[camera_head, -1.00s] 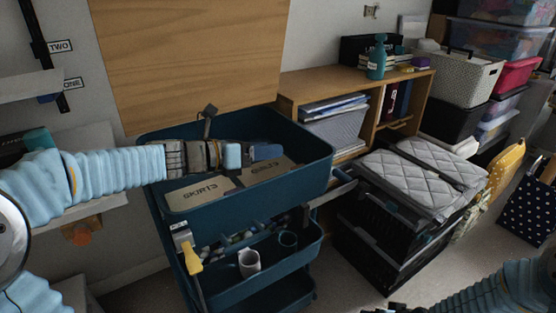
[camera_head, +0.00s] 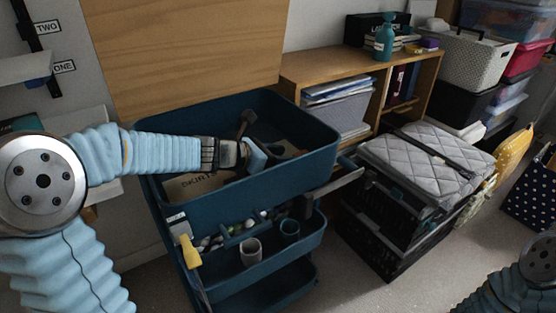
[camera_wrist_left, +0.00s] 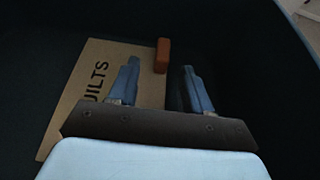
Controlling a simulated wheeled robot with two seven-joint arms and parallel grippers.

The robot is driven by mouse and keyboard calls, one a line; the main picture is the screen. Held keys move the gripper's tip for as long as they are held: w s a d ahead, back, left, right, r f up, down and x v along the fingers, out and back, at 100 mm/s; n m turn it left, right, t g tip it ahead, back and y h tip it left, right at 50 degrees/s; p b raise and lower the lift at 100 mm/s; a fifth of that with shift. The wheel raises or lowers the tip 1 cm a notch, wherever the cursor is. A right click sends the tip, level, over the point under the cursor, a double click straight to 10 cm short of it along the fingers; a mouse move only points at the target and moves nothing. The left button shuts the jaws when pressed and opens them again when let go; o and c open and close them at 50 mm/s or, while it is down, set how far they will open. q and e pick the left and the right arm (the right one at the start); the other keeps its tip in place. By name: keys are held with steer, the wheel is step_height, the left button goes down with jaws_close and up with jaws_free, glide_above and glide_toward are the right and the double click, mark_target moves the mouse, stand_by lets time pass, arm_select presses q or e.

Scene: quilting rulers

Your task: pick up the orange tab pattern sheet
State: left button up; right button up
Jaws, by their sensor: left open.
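In the left wrist view, a brown pattern sheet (camera_wrist_left: 80,105) marked "QUILTS" lies in the dark bin, with an orange tab (camera_wrist_left: 163,50) at its upper right edge. My left gripper (camera_wrist_left: 160,65) is open, its fingers pointing down into the bin. The orange tab shows just beyond the fingertips, between them, and the gap to it is hard to judge. In the head view my left gripper (camera_head: 268,152) is inside the blue top bin (camera_head: 250,205) and hides most of that sheet. My right gripper is out of view.
A second brown sheet marked "SKIRTS" (camera_head: 192,187) lies in the bin to the left. The bin walls surround my gripper. Lower trays hold a white cup (camera_head: 250,252) and a dark cup (camera_head: 290,230). A wooden shelf (camera_head: 300,75) stands behind right.

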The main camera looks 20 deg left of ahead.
arm_select(q)
steer(key=x, duration=0.3)
steer(key=shift+w+d+f, duration=0.2)
steer(key=shift+d, duration=0.15)
steer(key=shift+c, duration=0.3)
jaws_close()
steer(key=shift+r, duration=0.2)
